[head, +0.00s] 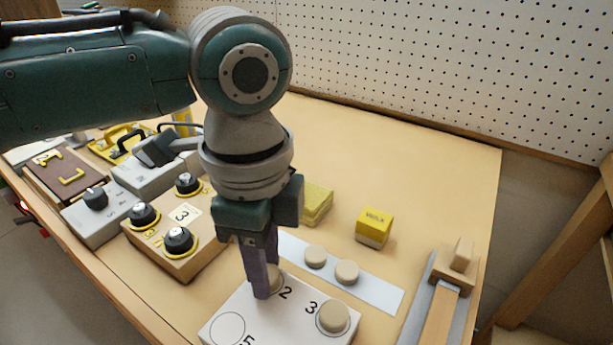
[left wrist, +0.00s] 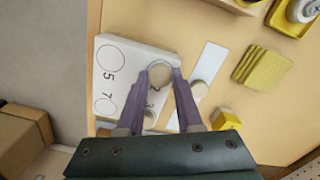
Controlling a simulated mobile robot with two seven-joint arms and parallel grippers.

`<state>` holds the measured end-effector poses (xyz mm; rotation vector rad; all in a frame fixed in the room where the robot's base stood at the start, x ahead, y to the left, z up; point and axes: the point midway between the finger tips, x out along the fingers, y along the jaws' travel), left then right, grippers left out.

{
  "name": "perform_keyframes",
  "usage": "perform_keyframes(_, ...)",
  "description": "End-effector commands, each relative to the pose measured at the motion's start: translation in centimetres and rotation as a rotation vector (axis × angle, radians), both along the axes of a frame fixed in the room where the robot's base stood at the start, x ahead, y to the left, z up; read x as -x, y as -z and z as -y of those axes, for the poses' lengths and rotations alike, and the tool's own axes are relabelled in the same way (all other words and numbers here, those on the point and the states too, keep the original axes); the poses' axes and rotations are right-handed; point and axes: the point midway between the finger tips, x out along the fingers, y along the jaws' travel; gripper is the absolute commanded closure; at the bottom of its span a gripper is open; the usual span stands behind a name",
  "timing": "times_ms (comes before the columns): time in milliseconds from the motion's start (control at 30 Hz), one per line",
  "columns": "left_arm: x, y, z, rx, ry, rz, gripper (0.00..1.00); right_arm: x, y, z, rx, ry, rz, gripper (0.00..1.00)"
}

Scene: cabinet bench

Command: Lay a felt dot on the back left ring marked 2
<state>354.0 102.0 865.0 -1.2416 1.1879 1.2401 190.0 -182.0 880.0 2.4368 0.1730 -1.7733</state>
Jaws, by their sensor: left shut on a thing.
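The white board (head: 262,326) with numbered rings lies at the front of the bench. My left gripper (head: 267,288) points down at its back left ring, beside the printed 2. It is shut on a beige felt dot (head: 277,279), which also shows between the fingertips in the left wrist view (left wrist: 160,73). The dot covers that ring; I cannot tell whether it touches the board. Another felt dot (head: 333,316) lies on the ring marked 3. The ring marked 5 (head: 228,328) is empty. Two more dots (head: 316,256) (head: 347,272) lie on the pale strip (head: 381,294). My right gripper is not in view.
A wooden box with black knobs (head: 178,240) stands left of the board. A yellow block (head: 374,228) and yellow pads (head: 316,203) lie behind the strip. A wooden slide fixture (head: 445,290) is at the right. The bench's back right is clear.

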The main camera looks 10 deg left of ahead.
Motion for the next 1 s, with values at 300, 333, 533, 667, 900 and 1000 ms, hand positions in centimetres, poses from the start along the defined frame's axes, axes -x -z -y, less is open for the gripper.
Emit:
perform_keyframes(300,0.02,0.09,-0.06,-0.002,-0.001,0.000,0.42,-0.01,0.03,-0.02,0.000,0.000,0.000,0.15)
perform_keyframes(333,0.01,0.09,-0.06,-0.002,-0.001,0.000,0.38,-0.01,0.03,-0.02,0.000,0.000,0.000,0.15)
perform_keyframes(533,0.00,0.06,-0.05,-0.002,-0.001,0.000,0.30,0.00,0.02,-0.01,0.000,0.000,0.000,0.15)
perform_keyframes(667,0.00,0.05,-0.05,-0.002,-0.001,0.000,0.21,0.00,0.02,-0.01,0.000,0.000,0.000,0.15)
perform_keyframes(900,0.00,0.04,-0.05,-0.001,-0.001,0.000,0.15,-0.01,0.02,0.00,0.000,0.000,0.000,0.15)
perform_keyframes(1000,0.00,-0.08,-0.05,-0.001,-0.001,0.000,0.15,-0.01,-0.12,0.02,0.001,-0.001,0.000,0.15)
